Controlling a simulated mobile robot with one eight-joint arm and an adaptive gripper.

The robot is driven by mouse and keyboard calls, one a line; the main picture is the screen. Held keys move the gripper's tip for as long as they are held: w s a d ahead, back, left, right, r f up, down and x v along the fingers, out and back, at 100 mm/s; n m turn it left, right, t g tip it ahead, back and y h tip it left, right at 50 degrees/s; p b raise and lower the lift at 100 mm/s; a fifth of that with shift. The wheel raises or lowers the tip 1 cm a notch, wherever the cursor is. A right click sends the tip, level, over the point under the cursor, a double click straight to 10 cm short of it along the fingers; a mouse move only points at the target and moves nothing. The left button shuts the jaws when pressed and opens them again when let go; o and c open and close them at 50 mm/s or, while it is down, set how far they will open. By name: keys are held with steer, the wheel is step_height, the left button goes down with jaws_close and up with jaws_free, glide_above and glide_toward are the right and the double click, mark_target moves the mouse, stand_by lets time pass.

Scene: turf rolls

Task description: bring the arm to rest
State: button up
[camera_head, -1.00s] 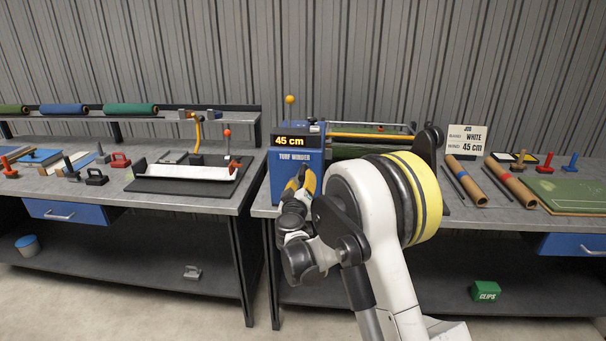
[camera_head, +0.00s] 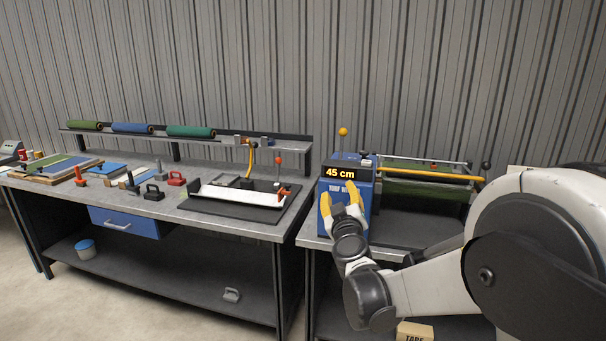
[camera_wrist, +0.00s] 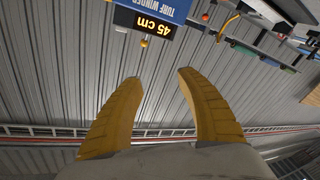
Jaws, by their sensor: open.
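My gripper (camera_head: 342,201) has yellow fingers and is in front of the blue turf winder (camera_head: 329,212), whose display reads 45 cm. In the wrist view my gripper (camera_wrist: 156,85) is open, with nothing between its fingers. The turf winder (camera_wrist: 180,8) shows upside down at the top of that view, apart from the fingertips. My arm bends across the lower right of the head view and hides part of the right bench.
The left bench (camera_head: 230,224) holds a black tray (camera_head: 262,213) with a white strip, and several small tools. Green, blue and teal rolls (camera_head: 190,131) lie on a raised shelf. A carton (camera_head: 414,332) sits low under my arm. The floor at left is clear.

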steer(key=s+a+r+g+y, duration=0.25)
steer(key=s+g+y, duration=0.2)
steer(key=s, duration=1.05)
steer(key=s+d+f+m+g+h, duration=0.1)
steer(key=s+d+f+m+g, duration=0.1)
steer(key=s, duration=0.6)
steer(key=s+d+f+m+g+h, duration=0.1)
steer(key=s+d+f+g, duration=0.2)
steer(key=s+f, duration=0.4)
steer(key=s+d+f+m+g+h, duration=0.2)
steer(key=s+d+f, duration=0.2)
steer(key=s, duration=0.5)
steer(key=shift+s+f+m, duration=0.3)
steer(key=shift+s+f, duration=0.05)
steer(key=shift+c, duration=0.6)
